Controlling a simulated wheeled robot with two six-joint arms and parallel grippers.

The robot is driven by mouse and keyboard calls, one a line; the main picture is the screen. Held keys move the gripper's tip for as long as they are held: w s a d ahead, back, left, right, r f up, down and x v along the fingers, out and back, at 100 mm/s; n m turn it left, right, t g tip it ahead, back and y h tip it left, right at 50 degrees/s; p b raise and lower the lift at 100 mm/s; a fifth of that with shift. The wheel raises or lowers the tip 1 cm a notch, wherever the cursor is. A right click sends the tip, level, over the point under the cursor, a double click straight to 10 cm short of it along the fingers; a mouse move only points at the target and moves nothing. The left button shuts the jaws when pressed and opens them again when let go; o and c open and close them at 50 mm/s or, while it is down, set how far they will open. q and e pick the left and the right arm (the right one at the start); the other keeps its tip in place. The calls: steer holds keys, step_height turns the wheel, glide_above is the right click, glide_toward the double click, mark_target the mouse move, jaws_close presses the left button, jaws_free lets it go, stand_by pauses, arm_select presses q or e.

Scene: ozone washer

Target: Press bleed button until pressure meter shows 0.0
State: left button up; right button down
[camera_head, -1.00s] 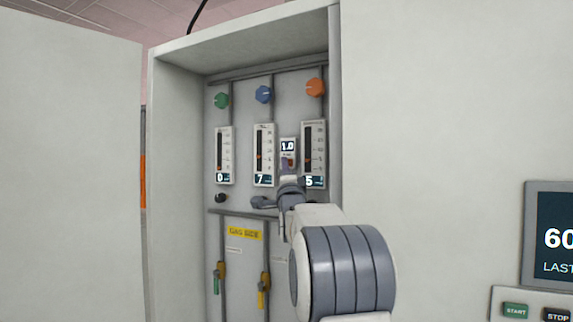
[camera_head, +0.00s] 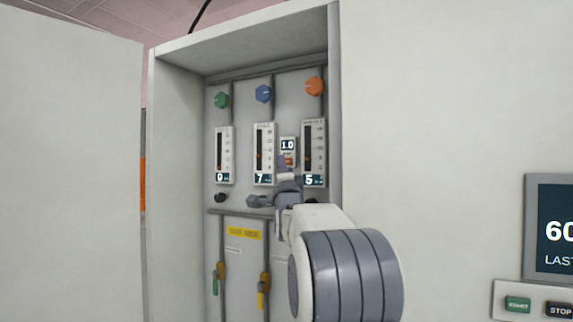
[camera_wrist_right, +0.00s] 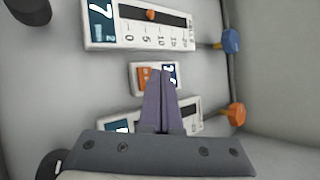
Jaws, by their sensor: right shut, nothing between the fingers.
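The pressure meter (camera_head: 288,145) is a small white box between the middle and right flow meters and reads 1.0. It also shows in the right wrist view (camera_wrist_right: 171,76). The orange bleed button (camera_head: 288,159) is on the lower part of that box; in the right wrist view it is an orange patch (camera_wrist_right: 146,76). My right gripper (camera_head: 282,160) is shut and empty. Its fingertips (camera_wrist_right: 161,72) lie over the box beside the orange button in the wrist view; I cannot tell whether they touch it. My left gripper is not in view.
Flow meters reading 0 (camera_head: 223,155), 7 (camera_head: 264,155) and 5 (camera_head: 314,150) flank the box. Green (camera_head: 222,100), blue (camera_head: 263,93) and orange (camera_head: 315,86) knobs sit above. Cabinet side walls and an open door (camera_head: 70,160) bound the recess.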

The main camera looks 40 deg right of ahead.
steer(key=a+b, duration=0.1)
steer(key=s+a+b, duration=0.1)
steer(key=a, duration=0.1)
steer(key=a+b, duration=0.1)
steer(key=shift+s+a, duration=0.3)
steer(key=shift+s, duration=0.1)
stand_by(0.6)
